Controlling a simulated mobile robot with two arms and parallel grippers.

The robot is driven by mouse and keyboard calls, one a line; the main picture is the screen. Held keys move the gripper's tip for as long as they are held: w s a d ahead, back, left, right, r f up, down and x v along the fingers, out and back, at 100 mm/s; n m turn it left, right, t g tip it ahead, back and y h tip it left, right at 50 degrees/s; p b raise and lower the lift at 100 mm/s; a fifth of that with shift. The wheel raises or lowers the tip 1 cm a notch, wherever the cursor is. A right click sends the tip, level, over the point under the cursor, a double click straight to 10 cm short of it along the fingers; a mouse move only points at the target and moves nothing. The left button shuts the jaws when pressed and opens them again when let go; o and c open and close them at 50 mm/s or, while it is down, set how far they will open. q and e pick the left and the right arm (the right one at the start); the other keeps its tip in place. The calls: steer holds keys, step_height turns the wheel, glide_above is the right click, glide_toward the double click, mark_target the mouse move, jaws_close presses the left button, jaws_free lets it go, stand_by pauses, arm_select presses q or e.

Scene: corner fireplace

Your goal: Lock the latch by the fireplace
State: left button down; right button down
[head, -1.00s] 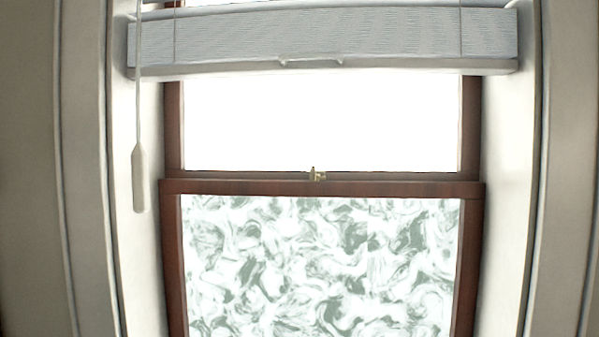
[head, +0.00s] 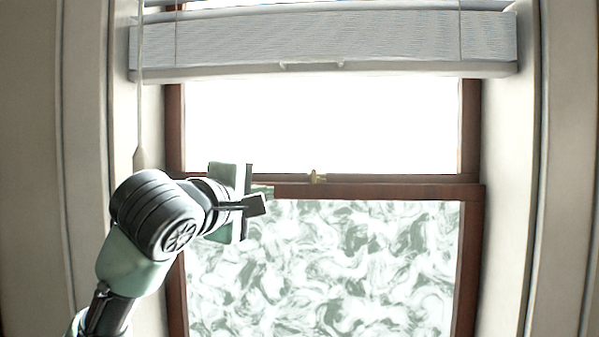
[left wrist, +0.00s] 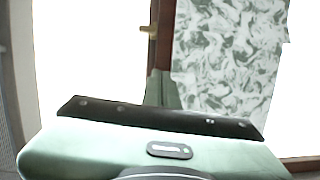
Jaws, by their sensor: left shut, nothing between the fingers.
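A small brass latch (head: 318,177) sits at the middle of the dark wooden meeting rail of the sash window. It also shows at the top of the left wrist view (left wrist: 148,29), on the edge of the wooden rail. My left gripper (head: 268,191) is shut and empty. In the head view it is in front of the rail, left of the latch and a little lower, with a clear gap between them. In the left wrist view its fingers (left wrist: 162,90) point toward the rail, apart from the latch. My right gripper is in neither view.
A gathered white blind (head: 320,38) hangs across the window's top. Its cord (head: 139,80) hangs at the left, its lower end behind my arm. The lower pane (head: 340,260) is patterned. The rail right of the latch is clear.

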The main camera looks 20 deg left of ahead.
arm_select(q)
steer(key=r, duration=0.2)
steer(key=s+r+n, duration=0.1)
steer(key=shift+a+r+t, duration=0.15)
steer(key=shift+a+t, duration=0.15)
steer(key=w+d+p, duration=0.4)
steer(key=w+p, duration=0.2)
steer(key=w, duration=0.4)
steer(key=shift+w+d+p, duration=0.25)
steer(key=shift+w+p, duration=0.05)
steer(key=shift+w, duration=0.05)
steer(key=shift+a, duration=0.1)
